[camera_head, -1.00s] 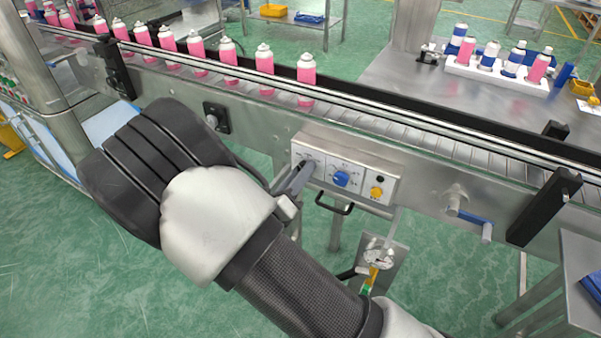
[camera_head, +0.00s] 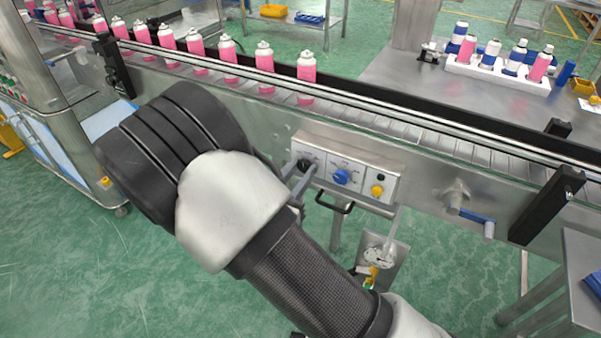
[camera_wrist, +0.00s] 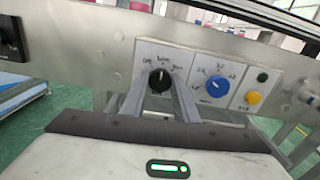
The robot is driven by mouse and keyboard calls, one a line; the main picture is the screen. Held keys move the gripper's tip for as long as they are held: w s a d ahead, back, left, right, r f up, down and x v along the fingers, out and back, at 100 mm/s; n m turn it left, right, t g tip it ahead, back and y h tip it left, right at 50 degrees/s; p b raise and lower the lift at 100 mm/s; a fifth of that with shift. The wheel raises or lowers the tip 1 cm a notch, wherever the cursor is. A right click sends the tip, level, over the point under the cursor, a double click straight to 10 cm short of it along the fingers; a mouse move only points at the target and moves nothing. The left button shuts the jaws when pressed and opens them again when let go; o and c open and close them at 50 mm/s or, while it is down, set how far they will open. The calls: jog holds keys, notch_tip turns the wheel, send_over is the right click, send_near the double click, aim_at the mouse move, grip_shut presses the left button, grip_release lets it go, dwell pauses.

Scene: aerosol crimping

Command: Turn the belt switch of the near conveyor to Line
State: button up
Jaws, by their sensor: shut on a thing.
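The belt switch is a black rotary knob (camera_wrist: 159,79) at the left end of the near conveyor's control panel. It also shows in the head view (camera_head: 303,165). Its labels read roughly Off at left, Line at top and a third word at right. The knob looks about upright, near the Line label, but its exact pointing is hard to tell. My gripper (camera_wrist: 160,85) is shut on the knob, one grey finger on each side. In the head view my gripper (camera_head: 299,173) reaches the panel from the lower left.
Right of the switch on the panel (camera_head: 348,153) are a blue knob (camera_head: 341,177) and a yellow button (camera_head: 377,190). A black handle (camera_head: 334,203) juts out below. Pink cans (camera_head: 264,62) line the conveyor behind. A blue-handled crank (camera_head: 478,216) is farther right.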

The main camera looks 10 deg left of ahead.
jog(key=shift+m, duration=0.3)
jog(key=o, duration=1.1)
jog(key=shift+c, duration=0.2)
jog(key=shift+s, duration=0.1)
jog(key=p+v, duration=0.1)
jog(key=v, duration=1.6)
jog(key=shift+s+a+p, duration=0.15)
jog(key=shift+p, duration=0.25)
jog(key=shift+f, duration=0.1)
